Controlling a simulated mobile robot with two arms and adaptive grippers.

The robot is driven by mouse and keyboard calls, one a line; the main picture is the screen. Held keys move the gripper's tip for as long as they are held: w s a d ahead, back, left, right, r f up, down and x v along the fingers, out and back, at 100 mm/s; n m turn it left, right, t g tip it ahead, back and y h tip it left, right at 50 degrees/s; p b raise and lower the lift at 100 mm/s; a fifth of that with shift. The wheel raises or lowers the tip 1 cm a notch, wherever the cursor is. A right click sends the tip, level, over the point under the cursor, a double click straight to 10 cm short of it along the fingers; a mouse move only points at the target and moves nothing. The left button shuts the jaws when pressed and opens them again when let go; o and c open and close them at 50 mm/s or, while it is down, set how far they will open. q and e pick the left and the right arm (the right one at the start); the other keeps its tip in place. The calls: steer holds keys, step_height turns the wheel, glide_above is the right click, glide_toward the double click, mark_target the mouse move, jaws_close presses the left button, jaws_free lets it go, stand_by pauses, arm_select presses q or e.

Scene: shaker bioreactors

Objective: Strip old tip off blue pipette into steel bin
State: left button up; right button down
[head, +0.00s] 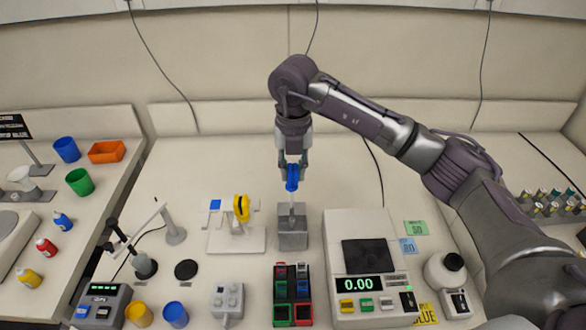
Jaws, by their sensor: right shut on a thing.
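My right gripper (292,160) comes down from above near the middle of the bench. It is shut on the blue pipette (292,178) and holds it upright. The pale lower end of the pipette, with its tip (292,208), points down over the steel bin (293,240), a small grey box. The tip's end is at or just inside the bin's opening; I cannot tell exactly. My left gripper is not in view.
A stand with a yellow pipette (241,208) is just left of the bin. A balance (365,289) reading 0.00 stands to the right. The bench behind the bin is clear.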

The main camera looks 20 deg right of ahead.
steer(key=shift+r+p, duration=0.4)
steer(key=shift+r, duration=0.4)
stand_by(0.9)
steer(key=shift+r+p, duration=0.65)
steer(key=shift+r, duration=0.7)
stand_by(0.7)
